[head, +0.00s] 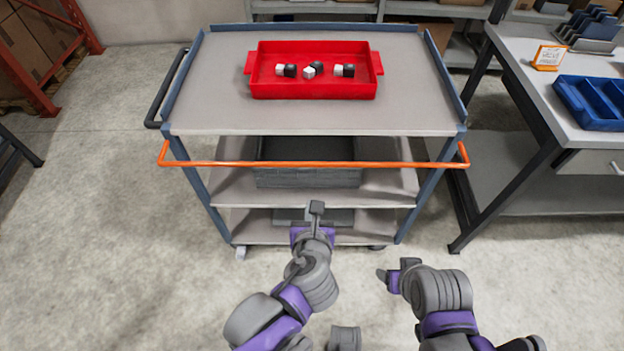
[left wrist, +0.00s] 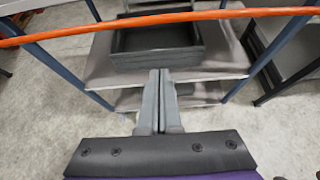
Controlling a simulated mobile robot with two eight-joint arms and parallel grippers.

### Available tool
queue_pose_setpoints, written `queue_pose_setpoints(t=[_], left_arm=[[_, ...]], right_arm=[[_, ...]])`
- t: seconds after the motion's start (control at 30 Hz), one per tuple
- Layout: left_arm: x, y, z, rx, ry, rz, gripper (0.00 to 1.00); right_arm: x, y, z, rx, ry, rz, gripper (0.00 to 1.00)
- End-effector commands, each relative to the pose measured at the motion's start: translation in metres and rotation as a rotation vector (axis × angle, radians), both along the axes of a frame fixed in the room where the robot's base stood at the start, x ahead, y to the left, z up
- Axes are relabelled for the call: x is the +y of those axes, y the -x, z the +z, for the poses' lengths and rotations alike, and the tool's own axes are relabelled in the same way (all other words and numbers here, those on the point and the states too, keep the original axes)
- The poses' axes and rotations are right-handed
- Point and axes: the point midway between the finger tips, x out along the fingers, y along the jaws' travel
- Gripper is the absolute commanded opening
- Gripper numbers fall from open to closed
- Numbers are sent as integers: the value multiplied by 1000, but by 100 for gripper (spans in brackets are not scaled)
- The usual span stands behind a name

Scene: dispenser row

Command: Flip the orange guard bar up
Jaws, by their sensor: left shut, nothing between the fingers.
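The orange guard bar (head: 310,164) runs across the front of a cart, just below its top shelf, with bent ends at both front posts. It also crosses the top of the left wrist view (left wrist: 150,18). My left gripper (head: 316,208) is shut and empty, in front of the cart and below the bar in the head view, apart from it. Its closed fingers (left wrist: 158,78) point toward the cart in the left wrist view. My right gripper (head: 384,276) is at lower right, away from the cart; its finger opening is unclear.
A red tray (head: 262,88) with several black and white blocks sits on the cart's top shelf (head: 210,75). A dark grey bin (head: 310,178) stands on the middle shelf. A workbench (head: 545,98) with a blue tray (head: 590,103) stands at right.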

Motion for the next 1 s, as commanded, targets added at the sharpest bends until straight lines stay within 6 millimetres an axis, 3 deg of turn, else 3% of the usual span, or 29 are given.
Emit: queue_pose_setpoints(t=[0.43,0.9,1.0], left_arm=[[0,-8,-5,2,1,3,0],[1,-89,-54,2,1,5,0],[1,-90,-32,1,1,2,0]], right_arm=[[0,0,-3,1,0,0,66],[0,1,-27,9,0,0,66],[0,1,-19,6,0,0,66]])
